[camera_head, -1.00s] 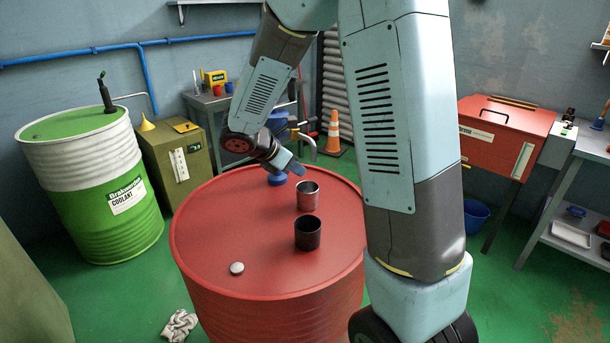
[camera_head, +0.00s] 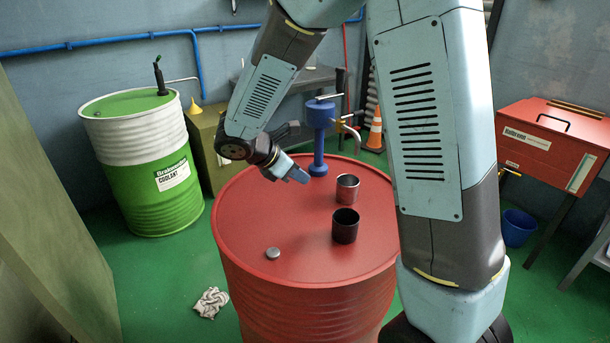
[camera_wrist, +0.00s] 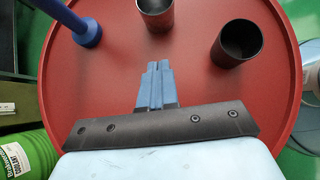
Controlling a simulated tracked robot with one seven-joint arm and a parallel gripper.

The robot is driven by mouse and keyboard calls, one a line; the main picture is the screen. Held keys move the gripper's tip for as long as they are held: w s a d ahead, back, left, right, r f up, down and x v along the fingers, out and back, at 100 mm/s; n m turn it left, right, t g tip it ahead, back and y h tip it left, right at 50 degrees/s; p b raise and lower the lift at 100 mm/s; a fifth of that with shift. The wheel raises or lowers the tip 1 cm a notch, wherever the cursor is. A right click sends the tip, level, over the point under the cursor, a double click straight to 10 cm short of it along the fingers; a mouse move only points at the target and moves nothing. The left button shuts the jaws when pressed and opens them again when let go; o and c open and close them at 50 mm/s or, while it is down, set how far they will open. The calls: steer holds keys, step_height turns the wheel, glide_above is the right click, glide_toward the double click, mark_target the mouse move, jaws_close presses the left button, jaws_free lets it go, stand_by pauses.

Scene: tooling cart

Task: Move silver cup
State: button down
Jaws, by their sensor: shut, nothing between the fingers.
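The silver cup (camera_head: 347,189) stands upright on the red drum (camera_head: 270,215), right of my gripper (camera_head: 299,175). In the wrist view the silver cup (camera_wrist: 156,12) is at the top middle, cut by the frame edge, just beyond the fingertips. My gripper (camera_wrist: 157,66) is shut, with its blue fingers together and nothing between them. It hangs over the drum top, apart from the cup.
A black cup (camera_head: 345,226) stands close in front of the silver cup. A blue pump (camera_head: 319,135) rises at the drum's back edge. A small grey cap (camera_head: 273,253) lies near the front left. The drum's left part is clear.

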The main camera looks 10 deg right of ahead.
mark_target(338, 188)
steer(key=x, duration=0.7)
steer(key=shift+d+f, duration=0.25)
steer(key=shift+w+d, duration=0.2)
steer(key=shift+d, duration=0.35)
steer(key=shift+w+d, duration=0.2)
steer(key=shift+d, duration=0.35)
steer(key=shift+w+d, duration=0.35)
steer(key=shift+d, duration=0.45)
